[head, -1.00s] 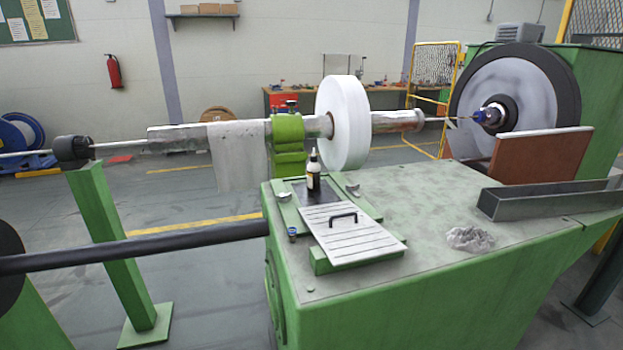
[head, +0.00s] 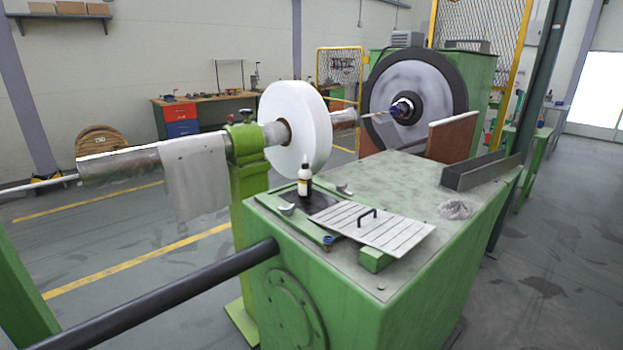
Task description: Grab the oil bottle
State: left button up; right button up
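A slotted metal plate (head: 385,232) with a black handle lies just to the right of the bottle. Neither of my grippers shows in the head view.
A white disc (head: 295,127) on a horizontal shaft stands right behind the bottle. A dark bar (head: 180,298) juts out left. Floor (head: 560,270) on the right is clear.

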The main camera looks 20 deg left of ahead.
aim_at(305, 174)
jog(key=i+j+z, duration=0.2)
jog(key=j, duration=0.15)
jog(key=i+j+z, duration=0.15)
jog(key=j, duration=0.25)
jog(key=j+z, duration=0.2)
jog(key=j, duration=0.15)
jog(key=i+j+z, duration=0.15)
jog(key=j, duration=0.3)
